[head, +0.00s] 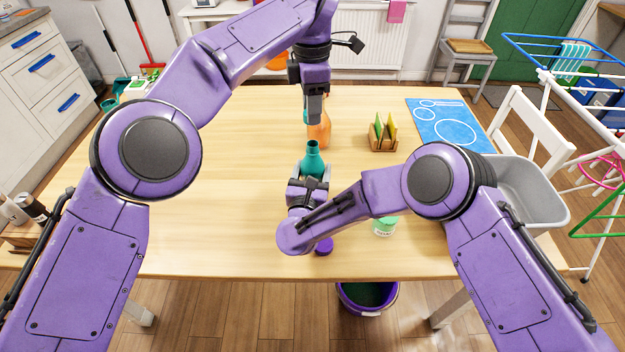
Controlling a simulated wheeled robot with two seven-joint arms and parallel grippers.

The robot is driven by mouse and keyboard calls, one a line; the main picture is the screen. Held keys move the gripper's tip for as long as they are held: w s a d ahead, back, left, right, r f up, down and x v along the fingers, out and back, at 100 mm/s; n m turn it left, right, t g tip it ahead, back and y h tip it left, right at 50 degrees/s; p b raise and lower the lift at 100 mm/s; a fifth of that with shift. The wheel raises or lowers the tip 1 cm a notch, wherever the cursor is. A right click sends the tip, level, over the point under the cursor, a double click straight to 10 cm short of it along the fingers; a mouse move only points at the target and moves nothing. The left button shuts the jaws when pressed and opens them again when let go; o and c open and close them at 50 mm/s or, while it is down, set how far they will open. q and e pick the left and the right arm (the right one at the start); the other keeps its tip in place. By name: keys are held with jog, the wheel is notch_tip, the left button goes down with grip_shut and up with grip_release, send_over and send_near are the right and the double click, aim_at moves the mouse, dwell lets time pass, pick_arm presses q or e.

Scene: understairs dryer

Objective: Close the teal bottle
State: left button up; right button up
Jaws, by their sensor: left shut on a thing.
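The teal bottle (313,161) stands upright near the middle of the table, its neck showing at the top with no cap on it. My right gripper (314,174) reaches it from the near side, with one finger along each side of its body, closed on it. My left gripper (314,118) points down above the bottle, apart from its neck. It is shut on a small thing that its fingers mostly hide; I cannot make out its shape.
An orange bottle (321,132) stands just behind my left gripper. A wooden holder (382,143) with green and yellow pieces and a blue mat (452,127) lie to the right. A green jar (384,227) and a purple item (324,247) are near the front.

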jog(key=shift+c, duration=0.8)
pick_arm(q)
send_over(313, 143)
jog(key=shift+f, duration=2.45)
jog(key=shift+f, duration=0.1)
jog(key=shift+f, duration=0.8)
jog(key=shift+f, duration=0.55)
